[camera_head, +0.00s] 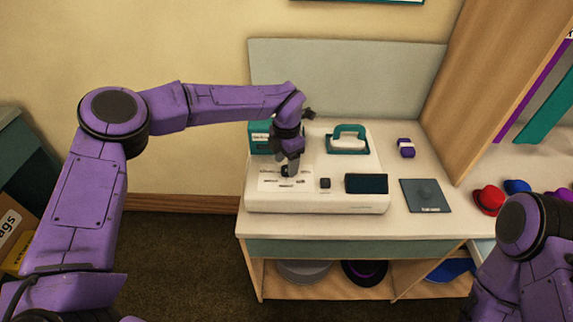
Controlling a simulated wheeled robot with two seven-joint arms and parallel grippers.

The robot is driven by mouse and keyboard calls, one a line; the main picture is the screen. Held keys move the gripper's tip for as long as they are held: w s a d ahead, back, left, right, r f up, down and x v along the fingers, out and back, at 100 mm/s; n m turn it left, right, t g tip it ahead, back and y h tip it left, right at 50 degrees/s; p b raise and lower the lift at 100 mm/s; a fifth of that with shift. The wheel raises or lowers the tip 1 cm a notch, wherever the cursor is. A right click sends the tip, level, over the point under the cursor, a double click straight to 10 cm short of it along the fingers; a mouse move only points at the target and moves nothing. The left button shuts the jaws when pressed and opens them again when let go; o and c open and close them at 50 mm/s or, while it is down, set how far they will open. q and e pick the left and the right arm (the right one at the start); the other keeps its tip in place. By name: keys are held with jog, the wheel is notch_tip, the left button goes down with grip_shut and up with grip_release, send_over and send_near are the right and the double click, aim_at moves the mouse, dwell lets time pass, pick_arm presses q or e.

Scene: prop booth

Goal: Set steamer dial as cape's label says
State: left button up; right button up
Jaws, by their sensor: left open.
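The white steamer unit (318,202) stands at the left of the counter. On its top are a pale marked panel (262,182), a small dark button (325,183) and a dark display (366,183). My left gripper (289,172) points down over the marked panel. It is open, with its fingers at a small dark knob that looks like the dial; the gripper partly hides it, so its setting and any contact cannot be told. No cape label is readable. My right arm (525,255) shows at the lower right, its gripper outside the picture.
A purple block (406,147) and a dark grey pad (425,196) lie to the right. Red hat (488,199) and others sit farther right. Hats fill the shelf below.

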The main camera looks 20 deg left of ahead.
pick_arm(q)
notch_tip(320, 180, up, 9)
jog(key=b, duration=0.1)
jog(key=shift+r, duration=0.1)
dwell(0.3)
